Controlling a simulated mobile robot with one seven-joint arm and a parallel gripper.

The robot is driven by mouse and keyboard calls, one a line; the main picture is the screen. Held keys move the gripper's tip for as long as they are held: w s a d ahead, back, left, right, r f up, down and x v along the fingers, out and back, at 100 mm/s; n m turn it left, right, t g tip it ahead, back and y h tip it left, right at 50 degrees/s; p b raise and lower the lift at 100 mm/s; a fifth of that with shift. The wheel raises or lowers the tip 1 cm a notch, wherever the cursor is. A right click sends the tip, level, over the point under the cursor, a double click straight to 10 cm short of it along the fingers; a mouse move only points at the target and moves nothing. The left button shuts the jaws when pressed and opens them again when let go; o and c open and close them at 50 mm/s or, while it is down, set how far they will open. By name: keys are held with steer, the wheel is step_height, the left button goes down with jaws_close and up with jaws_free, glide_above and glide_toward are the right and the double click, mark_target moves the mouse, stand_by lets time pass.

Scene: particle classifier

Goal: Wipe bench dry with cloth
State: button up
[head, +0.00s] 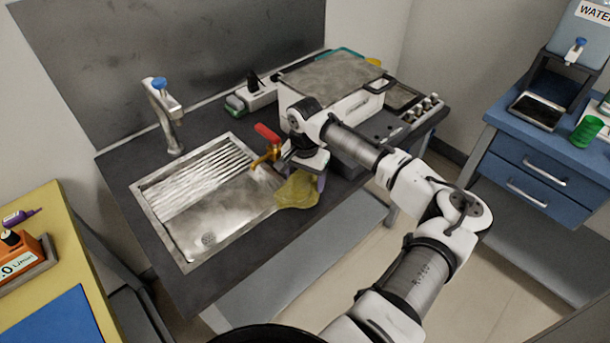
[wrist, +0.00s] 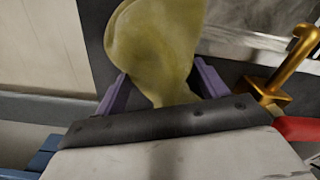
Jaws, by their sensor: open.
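The yellow-green cloth (head: 296,192) lies at the right rim of the sink, near the bench's front edge. The dark bench (head: 215,275) surrounds the sink; I cannot make out water on it. My gripper (head: 308,176) is low over the bench, right at the cloth. In the wrist view the cloth (wrist: 155,40) lies between the two purple fingers of my gripper (wrist: 160,78), which stand apart on either side of it. The head view hides most of the fingers behind the wrist and cloth.
The metal sink (head: 180,255) with ribbed drainer is left of the cloth. A brass tap with red handle (head: 267,133) stands close beside my gripper, also in the wrist view (wrist: 285,65). A white box machine (head: 330,85) stands behind. A blue-handled tap (head: 163,110) is farther left.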

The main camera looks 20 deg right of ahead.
jaws_close()
stand_by(0.7)
steer(key=shift+r, duration=0.15)
steer(key=shift+w, duration=0.15)
